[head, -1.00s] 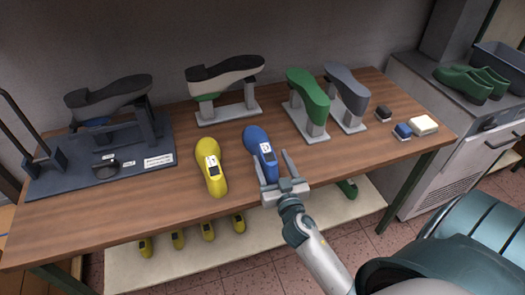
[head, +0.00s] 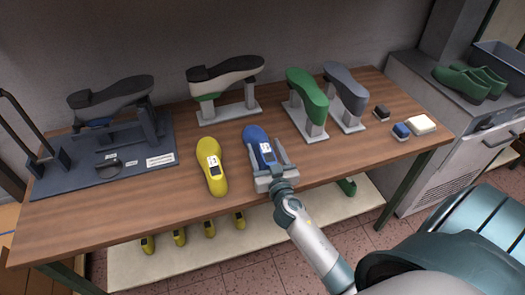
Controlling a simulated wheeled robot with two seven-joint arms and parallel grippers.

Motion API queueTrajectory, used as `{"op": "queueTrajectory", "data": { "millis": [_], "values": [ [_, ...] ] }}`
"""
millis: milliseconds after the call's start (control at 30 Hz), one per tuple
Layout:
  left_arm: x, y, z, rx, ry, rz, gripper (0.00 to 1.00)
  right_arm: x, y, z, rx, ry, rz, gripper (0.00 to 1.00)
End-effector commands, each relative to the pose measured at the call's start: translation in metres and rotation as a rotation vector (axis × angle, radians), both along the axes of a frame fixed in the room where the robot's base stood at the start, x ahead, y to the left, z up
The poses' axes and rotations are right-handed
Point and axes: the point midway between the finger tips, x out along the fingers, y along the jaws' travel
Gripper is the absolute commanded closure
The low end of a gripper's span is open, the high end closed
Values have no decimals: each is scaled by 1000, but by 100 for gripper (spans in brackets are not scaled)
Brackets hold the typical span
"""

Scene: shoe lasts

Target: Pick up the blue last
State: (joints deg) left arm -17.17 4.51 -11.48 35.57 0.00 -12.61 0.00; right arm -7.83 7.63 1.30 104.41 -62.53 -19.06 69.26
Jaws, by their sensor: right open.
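The blue last (head: 257,138) lies on the wooden table near its front edge, with a white label on top. My right gripper (head: 266,156) is open at the near end of the blue last, with one finger on each side of it. Whether the fingers touch it I cannot tell. The near part of the blue last is partly hidden by the gripper. My left gripper is not in view.
A yellow last (head: 211,167) lies close to the left of the blue one. Behind stand a green last on a stand (head: 307,95), a grey one (head: 346,88) and a black-and-white one (head: 225,75). The table's front left is clear.

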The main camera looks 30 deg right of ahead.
Motion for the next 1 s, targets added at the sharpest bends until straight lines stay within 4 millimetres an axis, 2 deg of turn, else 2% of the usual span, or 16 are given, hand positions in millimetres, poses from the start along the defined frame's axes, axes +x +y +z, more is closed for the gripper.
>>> {"op": "queueTrajectory", "data": {
  "millis": [200, 233, 400, 500, 833, 1000],
  "values": [
    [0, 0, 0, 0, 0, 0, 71, 0, 0, 0, 0, 0, 0, 38],
    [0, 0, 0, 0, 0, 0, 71, 0, 0, 0, 0, 0, 0, 41],
    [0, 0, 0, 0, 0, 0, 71, 0, 0, 0, 0, 0, 0, 81],
    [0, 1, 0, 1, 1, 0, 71, 0, 0, 0, 1, 0, 0, 100],
    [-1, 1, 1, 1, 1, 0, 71, 0, 0, 4, 0, -4, 1, 100],
    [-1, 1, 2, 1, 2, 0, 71, 0, 0, 13, -1, -6, 0, 100]
  ]
}}
